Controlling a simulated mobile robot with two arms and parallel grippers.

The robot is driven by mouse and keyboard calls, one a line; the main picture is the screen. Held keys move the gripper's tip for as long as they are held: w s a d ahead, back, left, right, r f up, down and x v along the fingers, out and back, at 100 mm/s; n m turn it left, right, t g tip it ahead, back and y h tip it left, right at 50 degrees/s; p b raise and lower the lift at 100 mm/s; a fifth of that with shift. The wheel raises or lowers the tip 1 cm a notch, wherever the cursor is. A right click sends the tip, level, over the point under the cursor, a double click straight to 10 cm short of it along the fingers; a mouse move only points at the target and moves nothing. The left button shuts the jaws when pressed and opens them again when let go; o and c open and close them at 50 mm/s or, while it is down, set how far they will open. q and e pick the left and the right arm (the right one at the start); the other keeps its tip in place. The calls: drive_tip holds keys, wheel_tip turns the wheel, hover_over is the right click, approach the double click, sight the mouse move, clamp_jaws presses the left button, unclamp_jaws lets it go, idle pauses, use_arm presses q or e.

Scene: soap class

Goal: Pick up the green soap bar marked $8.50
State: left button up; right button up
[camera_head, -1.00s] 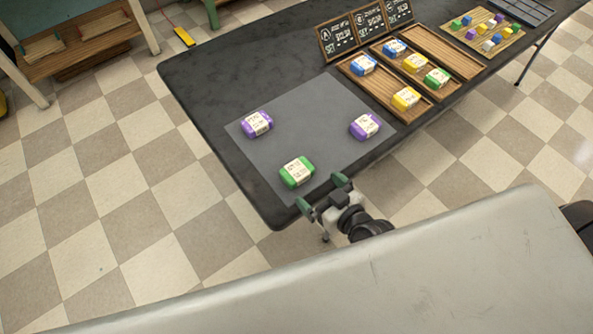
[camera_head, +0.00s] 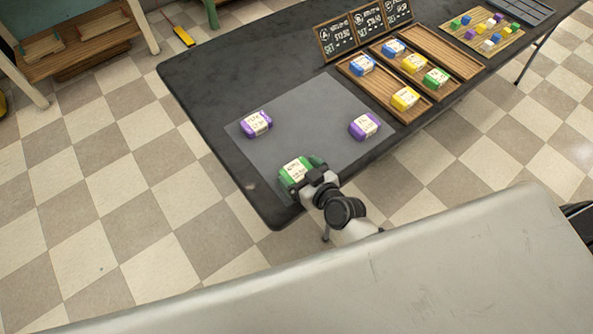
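The green soap bar (camera_head: 294,169) lies near the front corner of the grey mat (camera_head: 318,110), with a pale label on top whose price is too small to read surely. My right gripper (camera_head: 301,175) is at this bar, its fingers at the bar's two ends. The gripper's body covers the bar's near side. Whether the fingers touch or grip it cannot be told. The bar appears still on the mat. My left gripper is not in view.
Two purple soap bars lie on the mat, one at left (camera_head: 257,124) and one at right (camera_head: 364,126). Wooden trays (camera_head: 438,50) with several soaps stand at the back right, behind them small price boards (camera_head: 338,37). The table's front edge is close to the gripper.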

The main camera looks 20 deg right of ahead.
drive_tip(key=c, duration=0.6)
drive_tip(key=shift+r, duration=0.1)
